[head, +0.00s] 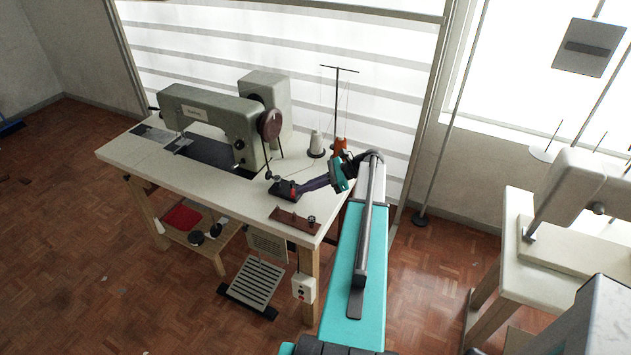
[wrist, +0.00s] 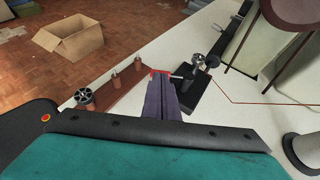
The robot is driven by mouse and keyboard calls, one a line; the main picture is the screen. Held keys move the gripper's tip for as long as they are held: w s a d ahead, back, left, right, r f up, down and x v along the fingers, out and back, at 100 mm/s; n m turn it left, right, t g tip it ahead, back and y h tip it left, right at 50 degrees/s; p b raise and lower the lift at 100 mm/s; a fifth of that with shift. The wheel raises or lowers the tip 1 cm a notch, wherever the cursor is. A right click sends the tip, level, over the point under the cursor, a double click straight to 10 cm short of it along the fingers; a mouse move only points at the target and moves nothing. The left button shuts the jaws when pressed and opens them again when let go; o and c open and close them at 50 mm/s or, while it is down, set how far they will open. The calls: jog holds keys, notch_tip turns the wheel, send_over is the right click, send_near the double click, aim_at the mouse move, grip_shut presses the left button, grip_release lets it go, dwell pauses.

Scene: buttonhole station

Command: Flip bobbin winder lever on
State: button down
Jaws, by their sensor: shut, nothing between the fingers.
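The bobbin winder (head: 284,188) is a small dark unit on the table's right part, beside the sewing machine (head: 215,120). In the wrist view the winder (wrist: 194,94) has a black base and a round metal spindle (wrist: 198,62). A short grey rod (wrist: 177,76) points from it toward my fingers; I cannot tell whether this is the lever. My gripper (head: 298,190) is shut and empty, its purple fingers (wrist: 161,78) reaching just beside the winder. A red piece shows at the fingertips, partly hidden by them. Contact and the lever's position cannot be told.
A brown board (head: 295,221) with pegs and a bobbin (wrist: 84,97) lies close to my fingers. A thread cone (head: 316,145) and thread stand (head: 337,105) are behind. A cardboard box (wrist: 70,38) sits on the floor. The table's front right is partly bare.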

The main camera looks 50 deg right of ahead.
jog(key=shift+w+a+f, duration=0.25)
jog(key=shift+w+a, duration=0.1)
jog(key=shift+w+d, duration=0.1)
jog(key=shift+d, duration=0.15)
jog(key=shift+a, duration=0.15)
jog(key=shift+s, duration=0.2)
jog(key=shift+s, duration=0.15)
